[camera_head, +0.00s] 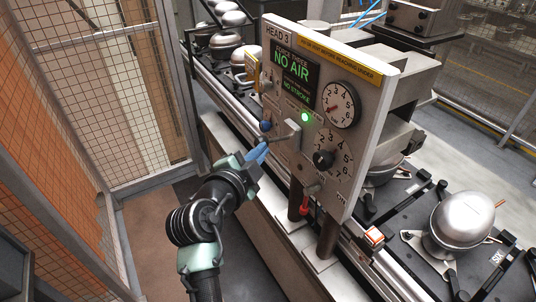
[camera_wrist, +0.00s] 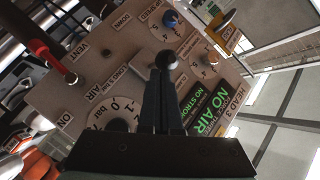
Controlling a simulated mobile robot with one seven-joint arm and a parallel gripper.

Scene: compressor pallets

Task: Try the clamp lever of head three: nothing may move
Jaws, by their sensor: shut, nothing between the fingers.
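The head three panel (camera_head: 318,62) carries a lit display (camera_head: 292,72) reading NO AIR and NO STROKE. In the wrist view a round dark knob (camera_wrist: 166,60), which looks like this lever's end, is just beyond my fingertips. My gripper (camera_head: 263,150) is shut and empty, its blue-looking fingers pointing at the lever end. In the wrist view the closed fingers (camera_wrist: 164,75) overlap the knob's near edge. I cannot tell whether they touch it. The lever's lettering is too small to read surely.
A green lamp (camera_head: 306,117) is lit. The panel also has a pressure gauge (camera_head: 341,104), a lower dial (camera_head: 333,158), a blue knob (camera_head: 265,126) and a red-handled valve (camera_head: 306,203) below. A silver compressor (camera_head: 461,225) sits at right; mesh fencing (camera_head: 75,110) stands left.

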